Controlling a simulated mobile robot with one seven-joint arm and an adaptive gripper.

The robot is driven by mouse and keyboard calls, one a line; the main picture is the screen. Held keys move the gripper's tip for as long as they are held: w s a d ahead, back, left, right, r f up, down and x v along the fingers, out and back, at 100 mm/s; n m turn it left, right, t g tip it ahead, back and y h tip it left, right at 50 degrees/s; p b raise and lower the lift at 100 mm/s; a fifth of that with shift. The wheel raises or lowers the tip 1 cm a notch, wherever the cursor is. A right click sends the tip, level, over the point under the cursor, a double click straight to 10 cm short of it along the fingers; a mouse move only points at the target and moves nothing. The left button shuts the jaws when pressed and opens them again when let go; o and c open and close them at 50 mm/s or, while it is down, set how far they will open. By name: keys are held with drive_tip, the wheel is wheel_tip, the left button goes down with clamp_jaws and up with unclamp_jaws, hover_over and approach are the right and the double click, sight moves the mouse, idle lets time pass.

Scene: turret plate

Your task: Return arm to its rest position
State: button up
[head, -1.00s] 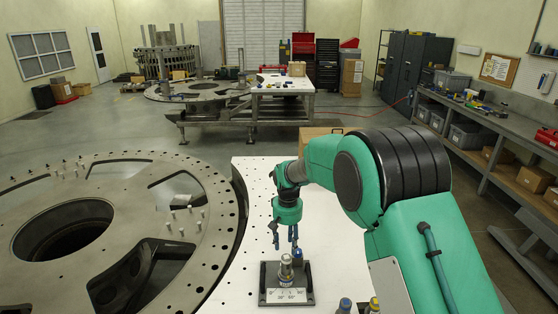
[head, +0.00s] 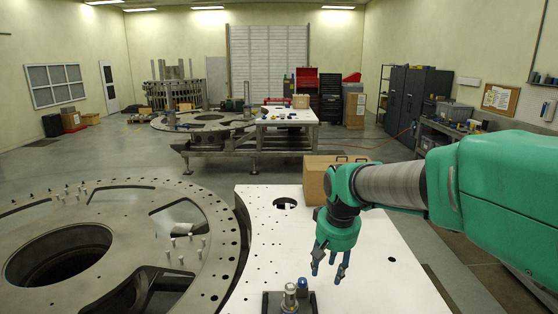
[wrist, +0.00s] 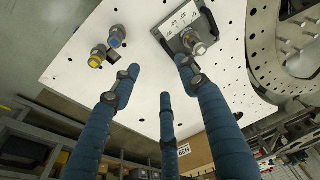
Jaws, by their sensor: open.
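My gripper (head: 329,266) hangs over the white table (head: 375,240) in the head view, fingers pointing down. It is open and empty. In the wrist view my gripper (wrist: 160,85) shows its blue fingers spread apart with nothing between them. My green arm reaches in from the right side of the head view. A dark fixture with a metal fitting (head: 290,297) stands on the table below and left of the fingers. The same metal fitting (wrist: 195,45) shows in the wrist view with a white label plate beside it.
Two connectors, one yellow-tipped (wrist: 97,58) and one blue-tipped (wrist: 116,37), stand on the table. A large turret plate (head: 130,225) lies at the left. A cardboard box (head: 316,178) stands behind the table. A shelf bench (head: 435,130) is at the right.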

drive_tip(key=s+d+t+b, duration=0.1)
drive_tip(key=s+d+b, duration=0.1)
drive_tip(key=s, duration=0.7)
drive_tip(key=s+d+f+t+b, duration=0.1)
drive_tip(key=s+d+b, duration=0.1)
drive_tip(key=s, duration=0.8)
drive_tip(key=s+d+f+m+t+b, duration=0.1)
drive_tip(key=s+d+b, duration=0.2)
drive_tip(key=s, duration=0.6)
drive_tip(key=shift+s+d+f, duration=0.2)
drive_tip(key=shift+d+f, duration=0.05)
drive_tip(key=shift+d, duration=0.1)
drive_tip(key=shift+o, duration=0.5)
